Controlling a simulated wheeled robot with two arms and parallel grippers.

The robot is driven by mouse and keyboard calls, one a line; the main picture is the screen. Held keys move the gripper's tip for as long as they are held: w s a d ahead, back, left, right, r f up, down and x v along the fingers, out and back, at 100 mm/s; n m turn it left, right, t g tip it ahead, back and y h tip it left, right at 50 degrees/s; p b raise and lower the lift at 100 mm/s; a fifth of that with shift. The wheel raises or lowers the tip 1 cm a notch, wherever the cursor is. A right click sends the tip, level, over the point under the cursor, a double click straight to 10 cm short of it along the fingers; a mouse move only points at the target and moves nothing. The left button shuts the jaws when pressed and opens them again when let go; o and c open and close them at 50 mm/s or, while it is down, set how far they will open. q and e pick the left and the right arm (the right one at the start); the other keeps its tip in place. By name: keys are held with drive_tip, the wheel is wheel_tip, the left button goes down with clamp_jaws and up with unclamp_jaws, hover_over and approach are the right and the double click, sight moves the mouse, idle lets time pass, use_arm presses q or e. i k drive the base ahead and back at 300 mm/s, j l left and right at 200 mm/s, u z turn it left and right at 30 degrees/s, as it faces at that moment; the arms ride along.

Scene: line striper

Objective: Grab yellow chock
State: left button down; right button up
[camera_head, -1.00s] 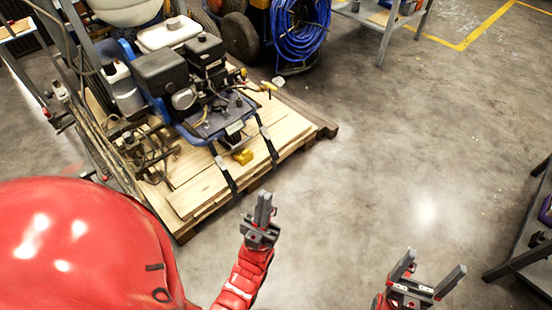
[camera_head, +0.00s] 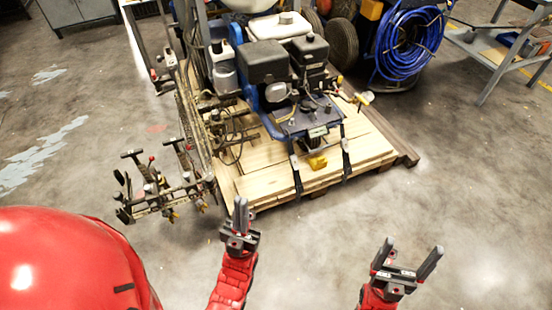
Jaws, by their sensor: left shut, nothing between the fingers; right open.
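A small yellow chock (camera_head: 318,162) sits on the wooden pallet (camera_head: 268,184) at its near side, between two black straps, just below the line striper (camera_head: 285,85). My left gripper (camera_head: 240,205) is shut and empty, in front of the pallet's near left corner and apart from the chock. My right gripper (camera_head: 408,250) is open and empty, over the floor to the lower right of the pallet. The chock is in plain view, and nothing is held.
Metal frame parts of the striper (camera_head: 165,185) stick out left of the pallet. A blue hose coil (camera_head: 410,45) stands behind right. A grey workbench (camera_head: 495,55) is at the upper right. The floor right of the pallet is clear.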

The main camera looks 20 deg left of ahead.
sight(317, 162)
drive_tip(key=u, duration=0.15)
drive_tip(key=i, duration=1.4)
drive_tip(key=l+z, duration=0.05)
drive_tip(key=l, duration=0.05)
